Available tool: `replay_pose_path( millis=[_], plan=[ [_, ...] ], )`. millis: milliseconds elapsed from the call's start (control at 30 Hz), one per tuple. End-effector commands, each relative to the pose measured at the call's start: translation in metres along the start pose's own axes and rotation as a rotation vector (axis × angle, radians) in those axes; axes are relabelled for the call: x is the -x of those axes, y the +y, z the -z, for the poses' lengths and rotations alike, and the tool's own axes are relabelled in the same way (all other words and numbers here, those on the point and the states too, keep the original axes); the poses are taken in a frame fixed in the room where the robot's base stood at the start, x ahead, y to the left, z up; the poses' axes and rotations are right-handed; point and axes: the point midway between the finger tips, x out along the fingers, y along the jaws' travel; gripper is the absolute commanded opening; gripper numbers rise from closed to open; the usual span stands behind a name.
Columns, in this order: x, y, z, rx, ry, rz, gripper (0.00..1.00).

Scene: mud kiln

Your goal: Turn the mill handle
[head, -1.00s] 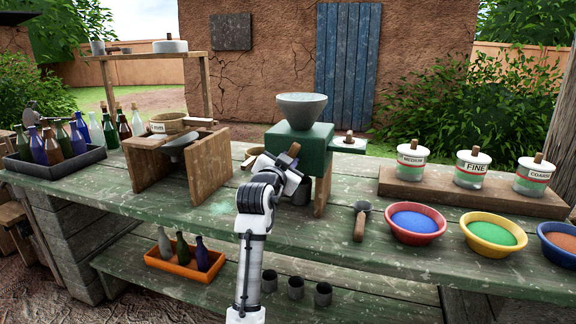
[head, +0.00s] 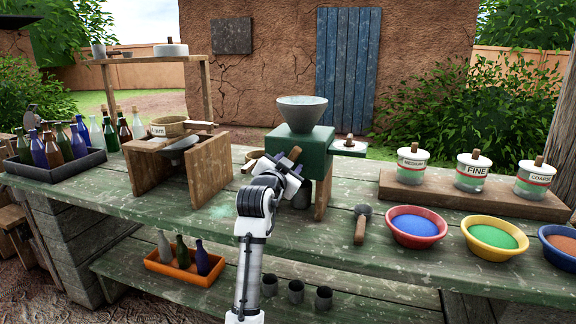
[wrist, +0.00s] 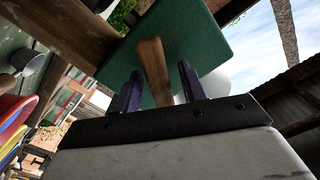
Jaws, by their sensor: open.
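The mill has a grey hopper (head: 302,112) on a green body (head: 312,152) and stands at the middle of the bench. Its wooden handle (head: 295,153) shows in front of the green body. My gripper (head: 284,165) is at the front of the mill, by the handle. In the wrist view the wooden handle (wrist: 152,68) stands between the two dark fingers of my gripper (wrist: 160,88), with the green mill body (wrist: 190,45) behind. The fingers are apart, and a gap shows beside the handle. I cannot tell whether either finger touches it. The handle's lower end is hidden by the gripper.
A small plate (head: 349,146) juts from the mill's right side. A scoop (head: 361,224) and bowls of coloured powder, such as the blue one (head: 413,222), lie to the right. A wooden stand (head: 207,168) with a sieve is to the left. Labelled jars stand behind right.

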Motion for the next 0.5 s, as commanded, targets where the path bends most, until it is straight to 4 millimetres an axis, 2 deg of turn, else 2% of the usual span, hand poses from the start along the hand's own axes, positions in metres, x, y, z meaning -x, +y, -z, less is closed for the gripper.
replay_pose_path(
  millis=[167,267,500],
  plan=[
    [0.004,0.000,0.000,0.000,0.000,0.000,0.42],
    [0.014,0.000,-0.001,0.000,0.001,0.001,0.42],
    [0.065,0.000,-0.002,0.000,0.001,0.003,0.42]
  ],
)
